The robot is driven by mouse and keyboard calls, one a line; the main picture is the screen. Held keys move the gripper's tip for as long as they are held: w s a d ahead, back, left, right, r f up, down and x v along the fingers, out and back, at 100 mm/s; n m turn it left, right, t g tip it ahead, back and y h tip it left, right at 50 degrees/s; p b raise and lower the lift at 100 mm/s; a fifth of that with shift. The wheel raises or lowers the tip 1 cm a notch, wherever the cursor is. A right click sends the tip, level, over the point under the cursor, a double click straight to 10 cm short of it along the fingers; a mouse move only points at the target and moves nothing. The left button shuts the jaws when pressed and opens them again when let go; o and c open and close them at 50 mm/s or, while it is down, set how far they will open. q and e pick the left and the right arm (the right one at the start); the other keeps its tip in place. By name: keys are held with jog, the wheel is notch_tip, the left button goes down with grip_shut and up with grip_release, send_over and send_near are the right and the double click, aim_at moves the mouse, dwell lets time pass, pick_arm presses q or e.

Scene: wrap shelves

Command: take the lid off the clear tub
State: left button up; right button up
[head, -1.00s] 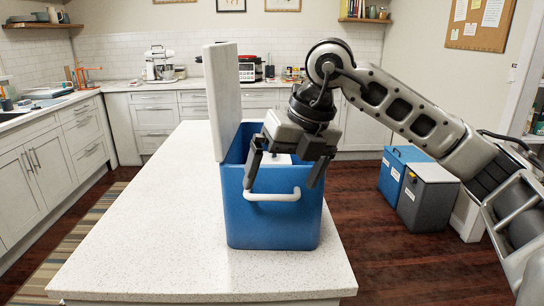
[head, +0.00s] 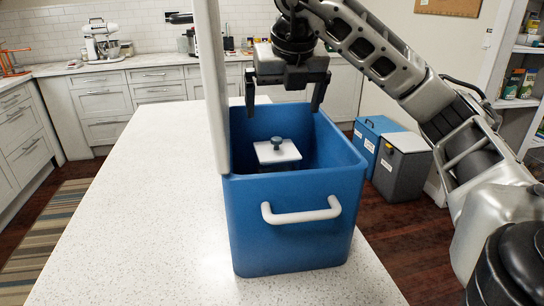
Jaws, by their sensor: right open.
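A white square lid (head: 278,152) with a grey knob (head: 276,142) on top lies inside the blue cooler box (head: 292,235). The clear tub's walls cannot be made out below the lid. My right gripper (head: 284,106) is open and empty, fingers pointing down. In the picture it is above the knob, over the back part of the box opening, apart from the lid. My left gripper is not in view.
The box's white lid (head: 212,90) stands upright along its left side. A white handle (head: 300,211) is on the box front. The pale speckled counter (head: 150,210) is clear to the left. Blue and grey bins (head: 402,165) stand on the floor at right.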

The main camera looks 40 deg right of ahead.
jog(key=b, duration=0.2)
send_over(278, 142)
jog(key=s+a, duration=0.2)
jog(key=s, duration=0.1)
jog(key=f, duration=0.4)
jog(key=shift+w+d+f, duration=0.2)
jog(key=shift+w+f, duration=0.05)
jog(key=shift+w+d+f+p, duration=0.2)
jog(key=shift+w+f+p, duration=0.05)
jog(key=shift+p, duration=0.25)
jog(key=x, duration=0.5)
jog(key=shift+d+f+p, duration=0.15)
jog(key=shift+p, duration=0.15)
jog(key=shift+w+f, duration=0.2)
jog(key=shift+f, duration=0.25)
jog(key=c, duration=0.9)
